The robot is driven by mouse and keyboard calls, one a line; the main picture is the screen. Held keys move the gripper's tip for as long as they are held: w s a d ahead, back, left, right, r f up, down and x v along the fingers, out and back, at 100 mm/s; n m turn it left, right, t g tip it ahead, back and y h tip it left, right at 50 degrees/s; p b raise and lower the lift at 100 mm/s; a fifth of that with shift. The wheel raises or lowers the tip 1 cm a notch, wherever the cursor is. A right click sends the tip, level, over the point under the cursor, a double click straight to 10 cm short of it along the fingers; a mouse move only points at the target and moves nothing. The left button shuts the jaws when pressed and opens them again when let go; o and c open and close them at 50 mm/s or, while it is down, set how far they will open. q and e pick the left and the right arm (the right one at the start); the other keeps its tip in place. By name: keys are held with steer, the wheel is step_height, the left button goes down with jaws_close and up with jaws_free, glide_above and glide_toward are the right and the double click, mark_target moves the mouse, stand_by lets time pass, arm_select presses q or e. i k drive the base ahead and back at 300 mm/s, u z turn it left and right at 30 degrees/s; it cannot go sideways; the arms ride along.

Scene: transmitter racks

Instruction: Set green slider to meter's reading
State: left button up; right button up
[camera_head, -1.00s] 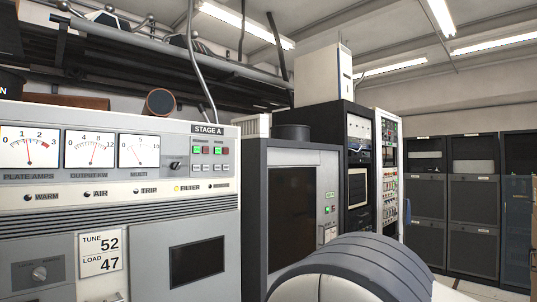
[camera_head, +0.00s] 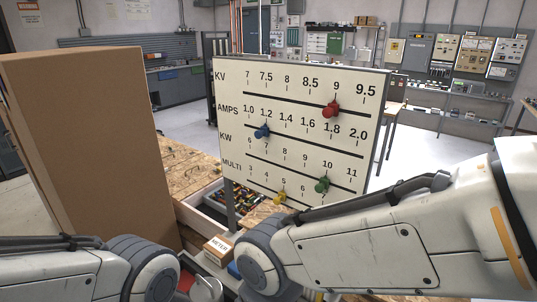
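A white board (camera_head: 340,80) stands upright ahead with labelled slots for KV, AMPS, KW and MULTI. The green slider (camera_head: 321,185) sits on the KW slot, close to the 10 mark. A red slider (camera_head: 331,108) is on KV near 9, a blue slider (camera_head: 262,131) on AMPS near 1.2, and a yellow slider (camera_head: 280,198) on MULTI near 5. No rack meter is in the current view. My arms cross the lower left and lower right in front of the board's foot. Neither gripper's fingers can be seen.
A tall brown box (camera_head: 95,150) stands close on the left. Below the board are a wooden worktop (camera_head: 183,170), a drawer with small parts, and a small box marked METER (camera_head: 217,248). Open floor (camera_head: 195,127) and wall benches lie behind.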

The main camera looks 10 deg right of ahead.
mark_target(324, 183)
steer(key=k, duration=1)
steer(key=u, duration=1.7)
steer(key=i, duration=1.05)
steer(key=z, duration=2.75)
steer(key=i, duration=0.5)
